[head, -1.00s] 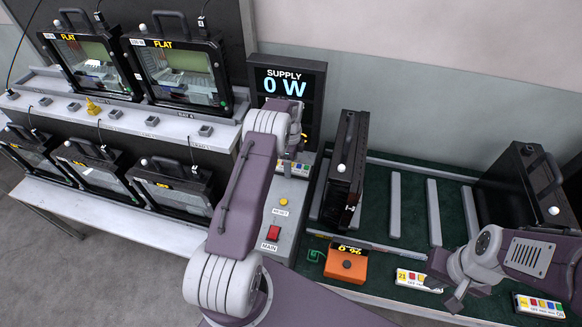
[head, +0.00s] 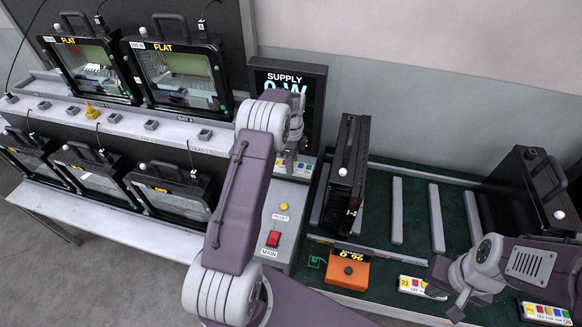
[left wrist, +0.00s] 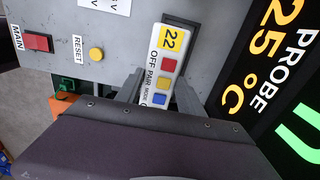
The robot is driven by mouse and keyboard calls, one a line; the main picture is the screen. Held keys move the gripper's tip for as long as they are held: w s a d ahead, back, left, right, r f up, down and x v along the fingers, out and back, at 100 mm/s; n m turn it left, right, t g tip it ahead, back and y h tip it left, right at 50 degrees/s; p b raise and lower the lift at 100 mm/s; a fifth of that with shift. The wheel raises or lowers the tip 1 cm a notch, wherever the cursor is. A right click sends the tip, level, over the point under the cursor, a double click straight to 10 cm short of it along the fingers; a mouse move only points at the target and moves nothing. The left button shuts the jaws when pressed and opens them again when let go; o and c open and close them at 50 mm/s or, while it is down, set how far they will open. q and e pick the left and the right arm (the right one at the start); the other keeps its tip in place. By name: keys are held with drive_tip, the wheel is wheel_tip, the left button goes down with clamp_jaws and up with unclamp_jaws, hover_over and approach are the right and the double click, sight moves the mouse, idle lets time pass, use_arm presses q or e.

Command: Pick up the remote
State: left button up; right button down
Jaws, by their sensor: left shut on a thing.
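A white remote (left wrist: 164,65) with a yellow "22" label and red, yellow and blue buttons is between the fingers of my left gripper (left wrist: 155,92) in the left wrist view. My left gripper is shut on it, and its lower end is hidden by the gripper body. In the head view my left gripper (head: 290,160) is at the top of the grey supply box, below the display, with part of the remote (head: 304,166) showing beside it. My right gripper (head: 447,300) has its fingers apart, next to another remote labelled "21" (head: 411,284).
The supply box (head: 283,222) has a red MAIN button (head: 273,239) and a yellow RESET button (head: 284,207). The display (head: 285,78) stands behind it. An orange meter (head: 347,270), a dark housing (head: 347,175) and another remote (head: 543,312) are on the green bench. Several floodlight housings (head: 178,75) stand left.

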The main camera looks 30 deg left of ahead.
use_arm(q)
drive_tip(key=s+d+r+b, duration=0.2)
drive_tip(key=s+d+r, duration=0.4)
drive_tip(key=s, duration=0.1)
drive_tip(key=shift+s, duration=0.4)
